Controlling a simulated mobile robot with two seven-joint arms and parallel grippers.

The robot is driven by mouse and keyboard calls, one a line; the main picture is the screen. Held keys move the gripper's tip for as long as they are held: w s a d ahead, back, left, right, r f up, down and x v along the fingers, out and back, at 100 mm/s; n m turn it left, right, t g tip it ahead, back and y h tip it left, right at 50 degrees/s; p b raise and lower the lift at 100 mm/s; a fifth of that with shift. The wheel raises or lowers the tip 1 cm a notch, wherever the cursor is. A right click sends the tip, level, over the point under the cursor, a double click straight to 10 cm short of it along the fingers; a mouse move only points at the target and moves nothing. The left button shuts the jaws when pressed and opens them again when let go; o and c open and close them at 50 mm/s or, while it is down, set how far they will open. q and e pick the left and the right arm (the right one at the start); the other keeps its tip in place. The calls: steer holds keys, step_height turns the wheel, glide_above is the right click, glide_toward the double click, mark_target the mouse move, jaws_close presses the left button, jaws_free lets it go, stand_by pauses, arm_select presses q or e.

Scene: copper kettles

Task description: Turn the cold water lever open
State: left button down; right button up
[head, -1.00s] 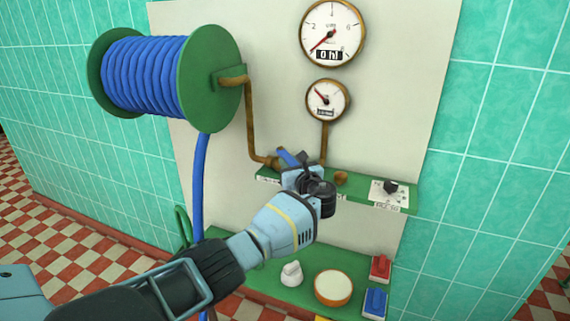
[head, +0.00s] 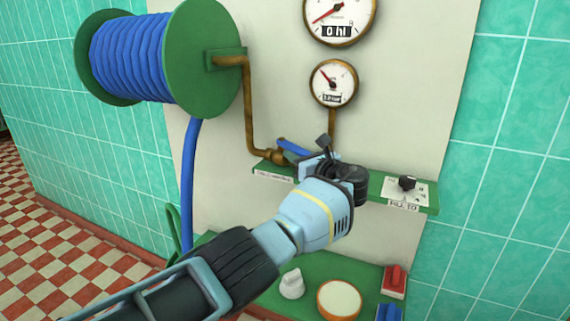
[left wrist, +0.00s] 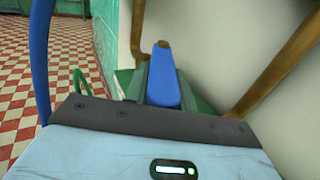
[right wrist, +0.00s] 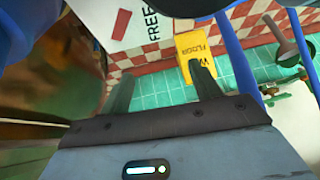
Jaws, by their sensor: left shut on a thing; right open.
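The blue lever (head: 292,147) sits on the brass pipe valve (head: 276,157) at the left end of the green shelf. My left gripper (head: 306,158) is at the lever and hides part of it in the head view. In the left wrist view the lever (left wrist: 163,78) lies between the two fingers of my left gripper (left wrist: 163,85), which are shut on it. My right gripper (right wrist: 162,82) shows only in the right wrist view, open and empty.
Two gauges (head: 340,18) (head: 333,83) hang above the shelf (head: 420,192), with a black knob (head: 407,183) at its right. A blue hose reel (head: 150,60) is at upper left. Below are a white knob (head: 292,284) and a red switch (head: 396,280). A yellow floor sign (right wrist: 194,45) is beyond my right gripper.

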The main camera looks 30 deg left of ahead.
arm_select(q)
steer(key=shift+d+f, duration=0.1)
steer(key=shift+d, duration=0.05)
stand_by(0.4)
steer(key=c, duration=1.2)
jaws_free()
steer(key=shift+d+r, duration=0.1)
steer(key=shift+r, duration=0.2)
steer(key=shift+o, duration=0.2)
steer(key=p+v, duration=0.1)
steer(key=v, duration=0.6)
steer(key=shift+d, duration=0.3)
steer(key=shift+s, duration=0.15)
steer(key=shift+c, duration=0.5)
